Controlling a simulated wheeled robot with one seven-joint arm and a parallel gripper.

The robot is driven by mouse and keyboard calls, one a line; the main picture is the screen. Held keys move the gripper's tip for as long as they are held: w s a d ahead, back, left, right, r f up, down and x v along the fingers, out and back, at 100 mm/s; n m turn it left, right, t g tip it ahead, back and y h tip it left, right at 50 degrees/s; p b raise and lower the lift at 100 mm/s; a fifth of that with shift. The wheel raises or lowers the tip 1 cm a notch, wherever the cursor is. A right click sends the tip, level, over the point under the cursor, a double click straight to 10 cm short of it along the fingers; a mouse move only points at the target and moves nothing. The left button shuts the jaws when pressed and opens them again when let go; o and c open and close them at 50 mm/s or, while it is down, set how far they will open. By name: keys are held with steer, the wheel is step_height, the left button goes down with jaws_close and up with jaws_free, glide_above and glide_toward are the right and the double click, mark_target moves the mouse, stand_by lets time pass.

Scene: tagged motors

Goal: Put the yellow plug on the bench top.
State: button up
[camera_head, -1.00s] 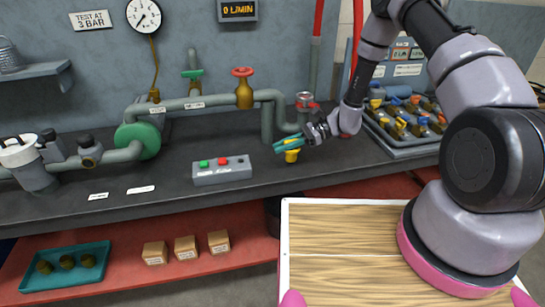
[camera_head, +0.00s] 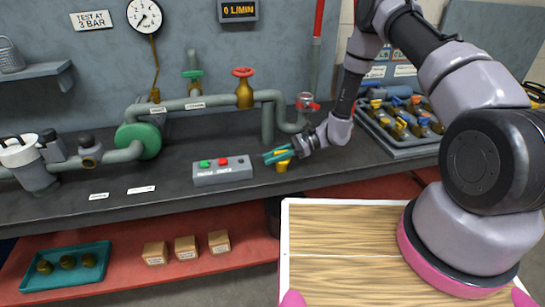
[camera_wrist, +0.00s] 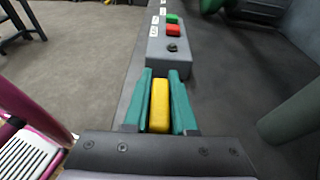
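The yellow plug (camera_wrist: 159,105) is between the two teal fingers of my gripper (camera_wrist: 160,112) in the wrist view, with a finger close against each side. In the head view the plug (camera_head: 282,166) shows below and between the fingertips of my gripper (camera_head: 276,155). It is low over the dark bench top (camera_head: 250,199), just right of the grey button box. I cannot tell whether its underside touches the bench. The fingers hide part of the plug in the head view.
The grey button box (camera_head: 222,171) with green and red buttons stands left of my gripper. A grey tray (camera_head: 405,151) of tagged parts lies to the right. Pipes with a red-handled valve (camera_head: 243,90) run behind. Bench in front of the gripper is clear.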

steer(key=shift+o, duration=0.8)
steer(key=shift+r, duration=0.2)
steer(key=v, duration=1.2)
steer(key=shift+d, duration=0.15)
